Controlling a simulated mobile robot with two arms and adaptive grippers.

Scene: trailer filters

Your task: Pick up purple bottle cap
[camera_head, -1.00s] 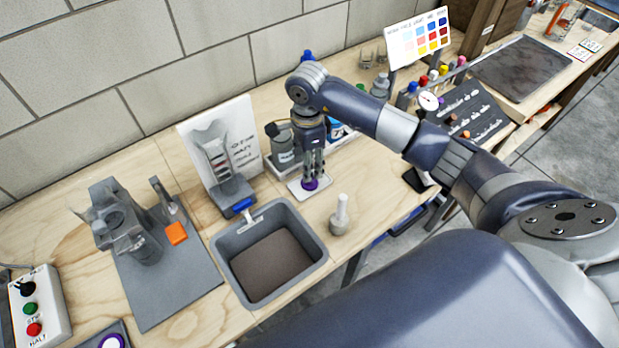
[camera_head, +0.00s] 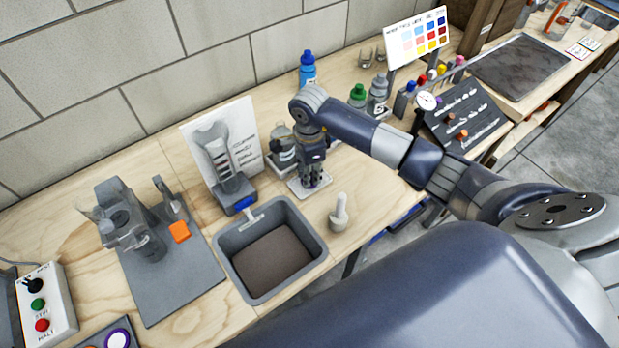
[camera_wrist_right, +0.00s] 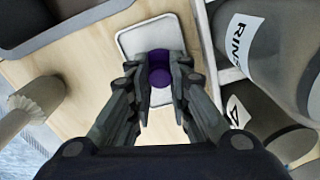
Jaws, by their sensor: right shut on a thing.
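The purple bottle cap (camera_wrist_right: 159,76) is between the fingertips of my right gripper (camera_wrist_right: 161,84) in the right wrist view. The fingers are shut on its sides. Behind the cap is a pale tray or pad (camera_wrist_right: 136,40) with rounded corners, and I cannot tell whether the cap still touches it. In the head view my right gripper (camera_head: 312,181) points down over this pad (camera_head: 296,187), and its fingers hide the cap. My left gripper is in neither current view.
A grey basin (camera_head: 225,258) stands close by, with a pale pestle-shaped object (camera_head: 339,213) to its right. A grey bottle (camera_head: 283,150) and a white signboard (camera_head: 246,140) stand beside my gripper. A blue bottle (camera_head: 307,72) and green-capped bottle (camera_head: 357,96) stand behind.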

